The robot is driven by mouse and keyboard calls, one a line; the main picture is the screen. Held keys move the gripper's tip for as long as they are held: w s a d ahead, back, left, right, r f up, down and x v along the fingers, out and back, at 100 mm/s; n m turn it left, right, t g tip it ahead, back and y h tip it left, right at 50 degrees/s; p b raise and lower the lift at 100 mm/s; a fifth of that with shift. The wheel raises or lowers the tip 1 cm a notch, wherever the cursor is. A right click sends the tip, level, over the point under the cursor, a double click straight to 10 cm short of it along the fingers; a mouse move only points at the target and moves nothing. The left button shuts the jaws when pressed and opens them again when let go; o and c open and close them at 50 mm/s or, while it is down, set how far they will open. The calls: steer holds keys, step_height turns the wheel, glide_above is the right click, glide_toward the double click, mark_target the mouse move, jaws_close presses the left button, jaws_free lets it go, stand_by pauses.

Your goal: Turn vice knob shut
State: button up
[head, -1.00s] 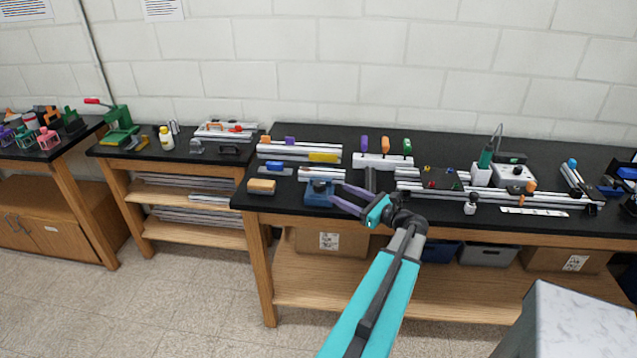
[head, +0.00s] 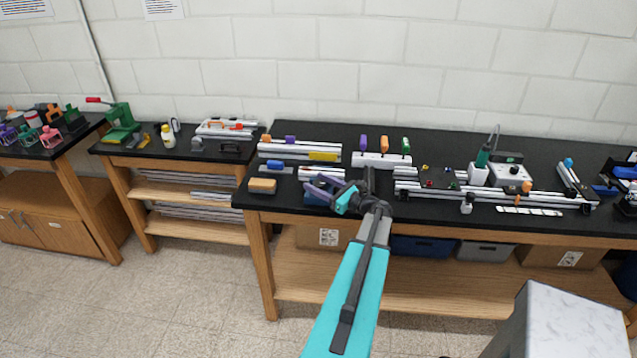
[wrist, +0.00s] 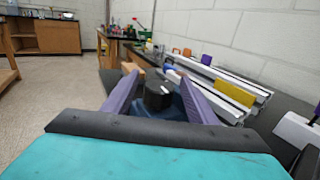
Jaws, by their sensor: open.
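The blue vice (head: 316,199) stands at the front left of the black workbench, partly covered by my gripper in the head view. Its blue body (wrist: 150,128) also shows in the wrist view. The black round knob (wrist: 158,90) with a white mark on top sits on it. My gripper (head: 317,184) has purple fingers and is open over the vice. In the wrist view the fingers (wrist: 158,80) stand on both sides of the knob, with the knob between them. I cannot tell whether either finger touches it.
A wooden-topped block (head: 262,186) lies left of the vice. Aluminium extrusions (head: 300,151) lie behind it, and a white holder with coloured handles (head: 382,160) stands behind to the right. The bench's front edge runs just before the vice.

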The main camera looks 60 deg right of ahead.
steer(key=c, duration=1.1)
steer(key=shift+o, duration=0.2)
steer(key=shift+a+m+h+b, duration=0.2)
steer(key=shift+m+h+b, duration=0.3)
steer(key=shift+h+b, duration=0.25)
steer(key=shift+d+m+g+h+b, duration=0.1)
steer(key=shift+m+g+h+b, duration=0.5)
steer(key=shift+m+h+b, duration=0.6)
steer(key=shift+d+h, duration=0.1)
steer(key=shift+h, duration=0.35)
